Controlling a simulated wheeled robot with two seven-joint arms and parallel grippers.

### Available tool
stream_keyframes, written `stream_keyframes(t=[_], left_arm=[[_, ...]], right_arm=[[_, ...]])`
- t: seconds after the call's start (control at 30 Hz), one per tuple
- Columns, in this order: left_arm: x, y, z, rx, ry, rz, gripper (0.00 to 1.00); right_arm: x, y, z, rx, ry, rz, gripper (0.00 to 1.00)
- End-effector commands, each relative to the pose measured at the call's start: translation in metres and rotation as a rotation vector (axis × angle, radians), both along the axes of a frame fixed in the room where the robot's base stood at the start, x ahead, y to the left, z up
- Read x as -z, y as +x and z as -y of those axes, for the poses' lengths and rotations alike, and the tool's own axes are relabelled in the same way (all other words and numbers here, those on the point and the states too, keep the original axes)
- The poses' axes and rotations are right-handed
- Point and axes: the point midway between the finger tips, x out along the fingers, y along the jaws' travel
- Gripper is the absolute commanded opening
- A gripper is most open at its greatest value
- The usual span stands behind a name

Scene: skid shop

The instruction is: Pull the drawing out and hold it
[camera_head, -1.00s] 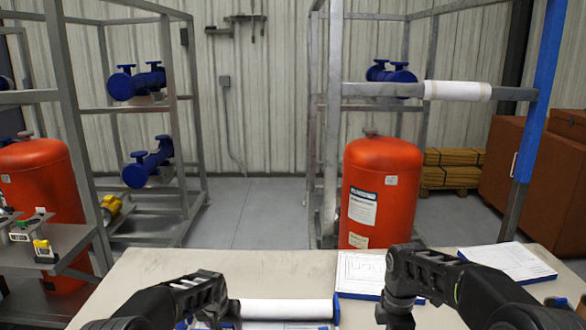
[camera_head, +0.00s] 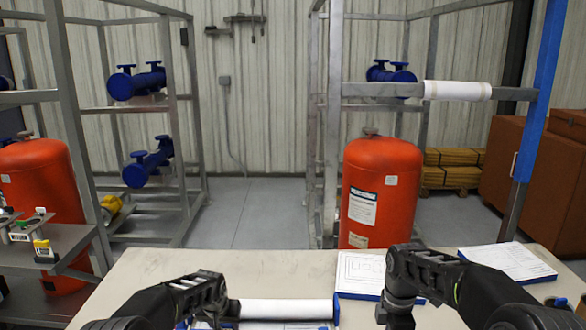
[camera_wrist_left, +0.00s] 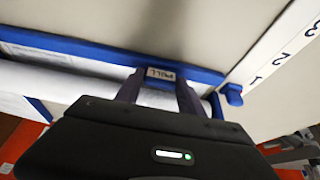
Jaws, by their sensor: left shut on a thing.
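The drawing is a white paper roll (camera_head: 285,308) lying on the table at the bottom of the head view, with a blue end piece (camera_head: 337,309) at its right. In the left wrist view the white roll (camera_wrist_left: 50,82) runs beside a blue bar (camera_wrist_left: 85,52), which carries a tab marked PULL (camera_wrist_left: 160,74). My left gripper (camera_wrist_left: 157,88) is shut on the PULL tab, with a finger on each side of it. White paper shows between and beside the fingers. My right arm reaches down at the lower right of the head view; its gripper fingers are below the picture edge.
The pale table (camera_head: 265,263) is clear behind the roll. A printed sheet on a blue-edged board (camera_head: 360,272) lies near my right arm, and another (camera_head: 508,262) lies farther right. A red tank (camera_head: 380,190) stands behind the table. Metal racks stand at both sides.

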Motion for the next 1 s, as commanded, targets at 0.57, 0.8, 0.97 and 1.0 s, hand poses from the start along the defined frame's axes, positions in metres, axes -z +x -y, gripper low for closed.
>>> stream_keyframes(t=[0.57,0.8,0.97,1.0], left_arm=[[0.000,-0.026,0.000,0.000,0.000,-0.002,0.10],[0.001,-0.036,0.000,0.000,0.000,-0.003,0.10],[0.001,-0.036,0.000,0.000,0.000,-0.003,0.10],[0.001,-0.036,0.000,0.000,0.000,-0.003,0.10]], right_arm=[[0.000,0.000,0.000,0.000,0.000,0.000,0.00],[0.000,0.000,0.000,0.000,0.000,0.000,0.00],[0.000,0.000,0.000,0.000,0.000,0.000,0.00],[0.000,0.000,0.000,0.000,0.000,0.000,0.00]])
